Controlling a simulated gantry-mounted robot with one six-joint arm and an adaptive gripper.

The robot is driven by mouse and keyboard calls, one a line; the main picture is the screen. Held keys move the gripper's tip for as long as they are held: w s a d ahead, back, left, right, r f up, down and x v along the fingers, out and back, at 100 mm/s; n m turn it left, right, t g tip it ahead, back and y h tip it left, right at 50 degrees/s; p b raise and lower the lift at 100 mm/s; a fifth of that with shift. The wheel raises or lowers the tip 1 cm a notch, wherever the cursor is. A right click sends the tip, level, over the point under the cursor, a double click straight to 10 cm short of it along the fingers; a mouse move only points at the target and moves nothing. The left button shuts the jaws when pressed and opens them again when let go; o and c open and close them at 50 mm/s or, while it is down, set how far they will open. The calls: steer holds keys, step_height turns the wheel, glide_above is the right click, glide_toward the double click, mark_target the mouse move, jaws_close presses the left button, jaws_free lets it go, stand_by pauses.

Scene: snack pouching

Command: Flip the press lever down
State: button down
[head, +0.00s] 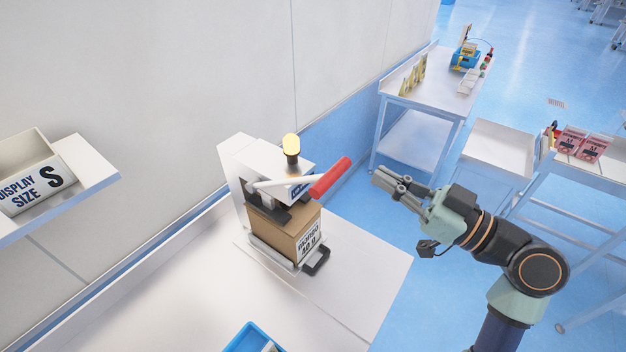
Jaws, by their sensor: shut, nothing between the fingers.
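The press (270,158) is a white machine at the back of the white table, with an orange-yellow lamp (291,146) on top. Its lever has a white arm and a red handle (330,178). The lever sticks out to the right above the box, close to level with a slight upward tilt at the handle. A brown cardboard box (283,228) with a printed label sits in the press under its head. My gripper (376,179) is shut and empty. It is to the right of the red handle, pointing left at it, with a small gap between them in the picture.
A dark handle (317,262) sticks out at the press base. A blue tray (250,338) is at the front edge of the view. A shelf with a white bin (35,180) is at left. Side tables (425,105) stand behind at right. The white table (200,290) is mostly clear.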

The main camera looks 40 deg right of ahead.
steer(key=r+p, duration=0.2)
steer(key=p, duration=0.1)
glide_above(339, 171)
steer(key=s+a, duration=0.1)
steer(key=shift+w+a+f, duration=0.2)
steer(key=shift+w+f, duration=0.2)
steer(key=shift+w, duration=0.15)
steer(key=f, duration=0.1)
steer(key=s+f, duration=0.1)
steer(key=f, duration=0.1)
steer(key=shift+d+f+p, duration=0.1)
steer(key=shift+f+p, duration=0.05)
steer(key=shift+p, duration=0.15)
steer(key=shift+f, duration=0.2)
